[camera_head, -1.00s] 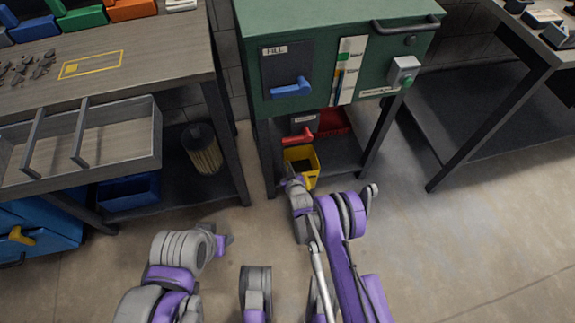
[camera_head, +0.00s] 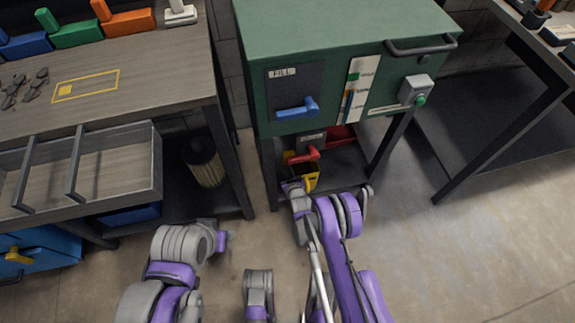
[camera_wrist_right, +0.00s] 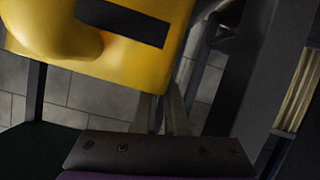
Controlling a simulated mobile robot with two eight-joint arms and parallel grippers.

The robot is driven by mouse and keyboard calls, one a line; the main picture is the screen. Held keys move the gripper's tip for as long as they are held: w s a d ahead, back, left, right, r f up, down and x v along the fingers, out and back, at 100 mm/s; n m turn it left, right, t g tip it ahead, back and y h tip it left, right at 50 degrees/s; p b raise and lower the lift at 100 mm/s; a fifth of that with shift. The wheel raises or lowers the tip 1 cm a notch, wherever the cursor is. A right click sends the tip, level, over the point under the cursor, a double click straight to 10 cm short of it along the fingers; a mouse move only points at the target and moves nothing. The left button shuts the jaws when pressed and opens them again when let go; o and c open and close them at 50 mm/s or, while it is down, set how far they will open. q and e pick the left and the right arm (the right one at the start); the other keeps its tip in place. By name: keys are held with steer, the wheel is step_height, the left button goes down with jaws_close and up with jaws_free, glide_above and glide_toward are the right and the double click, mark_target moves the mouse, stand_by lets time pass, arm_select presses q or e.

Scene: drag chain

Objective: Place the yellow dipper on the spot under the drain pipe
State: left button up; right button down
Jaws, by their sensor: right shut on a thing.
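The yellow dipper (camera_head: 311,183) is low at the front of the green cabinet, partly hidden behind the red drain lever (camera_head: 303,155) and my right gripper. My right gripper (camera_head: 293,186) is shut on the dipper at its near left side. In the right wrist view the dipper (camera_wrist_right: 130,30) fills the upper left, with a dark slot in its wall. The spot and the drain pipe's mouth are hidden. I cannot tell whether the dipper touches the shelf. My left gripper (camera_head: 222,241) is at the lower left, away from the cabinet; its jaws are unclear.
The green cabinet (camera_head: 340,30) has a blue fill lever (camera_head: 297,108) and a button box (camera_head: 416,91). A red tray (camera_head: 341,136) is behind the dipper. The left workbench (camera_head: 160,60) and right table (camera_head: 540,75) flank the cabinet. Floor in front is clear.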

steer(key=shift+f, duration=0.8)
steer(key=shift+r, duration=0.1)
steer(key=c, duration=1.4)
jaws_free()
steer(key=o, duration=0.4)
steer(key=shift+s, duration=0.1)
